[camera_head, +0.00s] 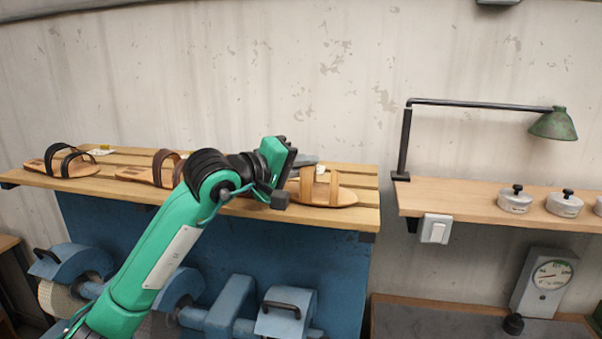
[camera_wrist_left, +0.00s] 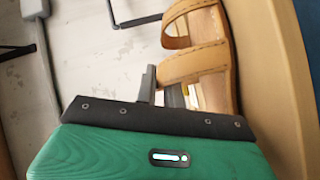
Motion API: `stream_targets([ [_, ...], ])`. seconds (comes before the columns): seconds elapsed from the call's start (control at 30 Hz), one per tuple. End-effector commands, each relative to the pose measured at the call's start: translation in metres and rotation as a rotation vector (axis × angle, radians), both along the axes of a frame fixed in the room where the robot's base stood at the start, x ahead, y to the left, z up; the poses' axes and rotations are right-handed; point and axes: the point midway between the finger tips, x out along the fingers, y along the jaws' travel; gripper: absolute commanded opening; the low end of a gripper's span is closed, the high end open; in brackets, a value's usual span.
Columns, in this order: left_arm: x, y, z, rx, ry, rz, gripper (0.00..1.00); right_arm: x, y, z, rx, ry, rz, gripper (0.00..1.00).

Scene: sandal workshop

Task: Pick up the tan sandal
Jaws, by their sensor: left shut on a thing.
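The tan sandal (camera_head: 335,193), with a light sole and two broad tan straps, is at the right end of the slatted wooden shelf. It also shows large in the left wrist view (camera_wrist_left: 197,62). My left gripper (camera_head: 297,176) is at the sandal's left end and partly covers it in the head view. It is shut on the sandal. In the left wrist view one grey finger stands left of the sandal; the exact contact is hidden. The sandal looks level, and I cannot tell whether it is clear of the shelf. My right gripper is not in view.
A sandal with black straps (camera_head: 62,164) and one with brown straps (camera_head: 150,174) share the wooden shelf (camera_head: 362,219). My left arm passes in front of it. Blue machinery (camera_head: 232,304) stands below. A green lamp (camera_head: 554,125) and grey weights (camera_head: 515,202) are on the right-hand shelf.

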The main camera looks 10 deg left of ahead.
Motion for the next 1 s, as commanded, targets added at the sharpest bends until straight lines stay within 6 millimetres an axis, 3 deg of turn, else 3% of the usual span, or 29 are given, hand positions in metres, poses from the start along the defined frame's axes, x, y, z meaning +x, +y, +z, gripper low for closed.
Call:
stream_targets([
  [0.37, 0.0, 0.0, 0.036, -0.001, -0.008, 0.0, 0.0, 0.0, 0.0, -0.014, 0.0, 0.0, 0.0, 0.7],
  [1.0, -0.001, 0.0, 0.15, -0.001, -0.005, 0.001, 0.0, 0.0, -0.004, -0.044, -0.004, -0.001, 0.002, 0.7],
])
